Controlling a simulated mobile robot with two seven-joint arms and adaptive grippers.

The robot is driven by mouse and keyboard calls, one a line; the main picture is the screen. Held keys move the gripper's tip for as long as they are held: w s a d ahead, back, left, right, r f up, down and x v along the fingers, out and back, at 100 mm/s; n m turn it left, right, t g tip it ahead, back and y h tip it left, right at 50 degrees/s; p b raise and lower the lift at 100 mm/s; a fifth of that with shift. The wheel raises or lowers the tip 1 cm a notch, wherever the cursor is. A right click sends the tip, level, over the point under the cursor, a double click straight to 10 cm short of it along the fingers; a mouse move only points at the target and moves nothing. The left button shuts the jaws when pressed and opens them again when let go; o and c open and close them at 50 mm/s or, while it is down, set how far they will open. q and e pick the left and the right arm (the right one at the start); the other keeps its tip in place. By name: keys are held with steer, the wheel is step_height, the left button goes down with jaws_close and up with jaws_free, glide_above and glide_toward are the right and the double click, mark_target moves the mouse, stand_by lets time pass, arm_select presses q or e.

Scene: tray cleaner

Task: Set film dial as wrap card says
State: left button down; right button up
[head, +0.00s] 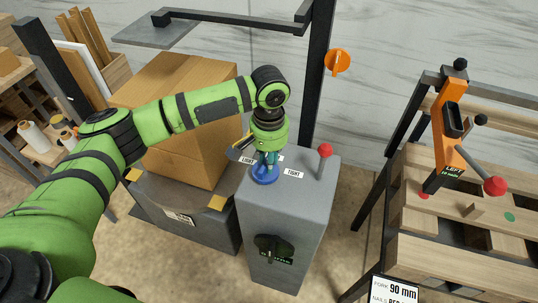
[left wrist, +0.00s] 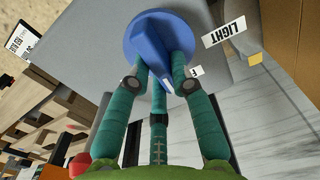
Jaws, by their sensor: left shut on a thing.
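The blue film dial (head: 264,176) sits on top of a grey pedestal (head: 287,208). In the left wrist view the dial (left wrist: 137,34) has a raised bar with a white mark at the end toward my fingers. My left gripper (head: 267,160) comes down from above and is shut on the dial's bar; its green fingers (left wrist: 160,72) also show in the left wrist view. A LIGHT label (left wrist: 224,33) and a partly hidden label (left wrist: 196,71) lie beside the dial. A TIGHT label (head: 293,173) shows in the head view. My right gripper is out of view.
A red-knobbed lever (head: 324,151) stands on the pedestal, and a black knob (head: 273,248) is on its front. A cardboard box (head: 182,137) stands left on a base with a small unreadable card (head: 179,216). A sign reading 90 mm (head: 394,290) is at bottom right.

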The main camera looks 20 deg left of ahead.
arm_select(q)
steer(key=m+p, duration=0.1)
steer(key=p, duration=0.1)
steer(key=m+p, duration=0.4)
steer(key=shift+s+d+r, duration=0.2)
steer(key=shift+s+r, duration=0.05)
steer(key=shift+r, duration=0.05)
steer(key=m+p, duration=0.2)
steer(key=m, duration=0.1)
steer(key=shift+s+f+p, duration=0.1)
steer(key=shift+p, duration=0.3)
steer(key=shift+s+d+f+m+p, duration=0.1)
steer(key=shift+m+p, duration=0.55)
steer(key=shift+m, duration=0.75)
steer(key=c, duration=1.1)
jaws_free()
